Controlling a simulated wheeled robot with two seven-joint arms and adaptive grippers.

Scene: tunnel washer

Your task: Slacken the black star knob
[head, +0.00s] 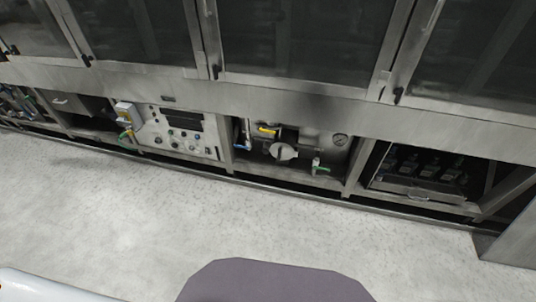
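I cannot pick out a black star knob with certainty. A pale control panel (183,133) below the washer's windows carries several small dark, green and other round knobs or buttons, too small to tell their shapes. The open bay to its right holds pipework with a yellow handle (267,129), a blue handle (241,147), a round light cover (283,152), a dial gauge (340,140) and a green-handled valve (320,168). Neither of my grippers is in view.
The stainless washer front spans the view, with large dark windows and black latches (215,71) above. A bay at the right holds several dark units (425,168). A grey box (128,112) sits left of the panel. The pale floor (130,215) in front is clear.

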